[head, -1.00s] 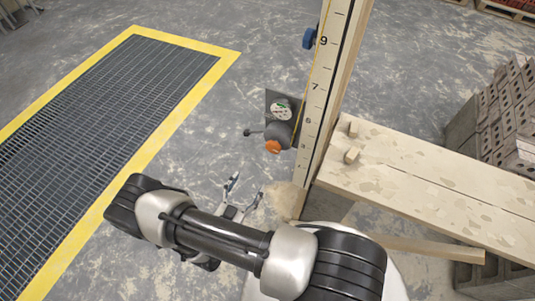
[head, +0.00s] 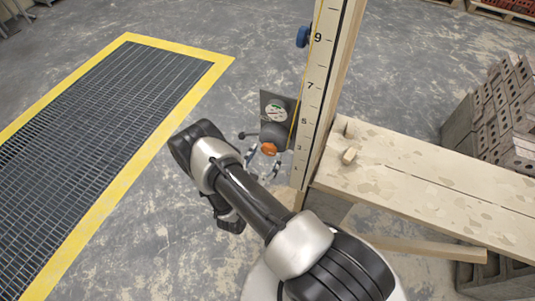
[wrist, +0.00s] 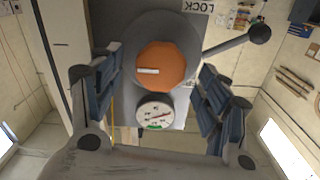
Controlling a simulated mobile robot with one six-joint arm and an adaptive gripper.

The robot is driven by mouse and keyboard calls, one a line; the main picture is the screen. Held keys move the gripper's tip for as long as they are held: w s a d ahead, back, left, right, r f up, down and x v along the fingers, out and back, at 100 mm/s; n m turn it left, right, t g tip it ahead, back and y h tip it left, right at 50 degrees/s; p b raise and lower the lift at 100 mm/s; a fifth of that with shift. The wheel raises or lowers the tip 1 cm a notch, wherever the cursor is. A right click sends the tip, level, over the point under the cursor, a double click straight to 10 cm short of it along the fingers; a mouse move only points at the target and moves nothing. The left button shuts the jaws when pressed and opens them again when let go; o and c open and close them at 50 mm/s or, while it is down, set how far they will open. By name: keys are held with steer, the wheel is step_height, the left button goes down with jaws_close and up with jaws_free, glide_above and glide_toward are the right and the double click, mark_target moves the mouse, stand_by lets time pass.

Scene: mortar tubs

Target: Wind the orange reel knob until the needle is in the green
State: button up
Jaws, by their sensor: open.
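The orange reel knob (wrist: 167,66) faces me between the open fingers of my gripper (wrist: 160,88) in the wrist view. It has a white mark on its left half. The fingers stand to either side of it, apart from it. The round gauge (wrist: 155,112) sits just below the knob there; its green band is at the lower edge and the red needle appears to point away from it. In the head view the knob (head: 269,149) and gauge (head: 276,112) are on a grey plate by the post, with my gripper (head: 262,165) at the knob.
A black-knobbed lever (wrist: 259,34) sticks out beside the reel, close to one finger. A tall numbered post (head: 317,80) with a yellow line stands right of the reel. A plank bench (head: 430,185) lies right; a floor grate (head: 100,120) lies left.

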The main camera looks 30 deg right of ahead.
steer(key=shift+x, duration=1.15)
steer(key=shift+c, duration=0.4)
